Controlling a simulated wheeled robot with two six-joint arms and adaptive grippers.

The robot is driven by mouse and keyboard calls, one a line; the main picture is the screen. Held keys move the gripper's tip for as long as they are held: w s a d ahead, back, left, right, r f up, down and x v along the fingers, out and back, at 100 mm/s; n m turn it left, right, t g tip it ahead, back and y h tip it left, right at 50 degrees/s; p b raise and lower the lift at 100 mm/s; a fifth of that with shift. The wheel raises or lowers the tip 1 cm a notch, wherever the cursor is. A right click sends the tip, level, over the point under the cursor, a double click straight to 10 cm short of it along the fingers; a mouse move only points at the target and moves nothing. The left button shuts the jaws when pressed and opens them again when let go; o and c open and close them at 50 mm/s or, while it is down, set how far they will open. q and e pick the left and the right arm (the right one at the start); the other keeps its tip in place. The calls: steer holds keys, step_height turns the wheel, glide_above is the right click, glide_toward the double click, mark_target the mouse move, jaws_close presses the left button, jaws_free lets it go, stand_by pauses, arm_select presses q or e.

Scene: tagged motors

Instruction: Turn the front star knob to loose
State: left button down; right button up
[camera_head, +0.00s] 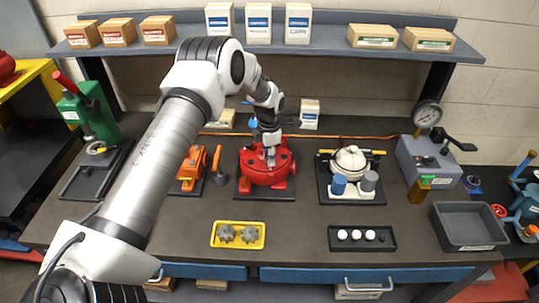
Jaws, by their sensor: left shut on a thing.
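The red round fixture (280,171) sits on a dark base plate in the middle of the bench. My left gripper (270,153) points down onto its top and is shut on a star knob there. The fingers largely hide this knob, and its turn position cannot be made out. Two loose grey star-shaped knobs (249,234) lie in a yellow tray (237,246) at the front of the bench. My right gripper is not in view.
My left arm crosses the bench's left side. An orange clamp (190,172) stands left of the fixture. A white-lidded pot (350,160), a dark tray of white balls (334,247), a gauge unit (428,160) and a grey bin (470,243) are to the right.

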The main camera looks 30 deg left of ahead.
arm_select(q)
steer(key=shift+s+f, duration=0.25)
stand_by(0.3)
steer(key=c, duration=0.9)
jaws_free()
steer(key=shift+w, duration=0.1)
steer(key=shift+r, duration=0.2)
steer(key=shift+w+r, duration=0.15)
steer(key=shift+r, duration=0.05)
steer(key=shift+w+r, duration=0.1)
steer(key=shift+r, duration=0.25)
steer(key=r, duration=0.7)
steer(key=shift+s, duration=0.2)
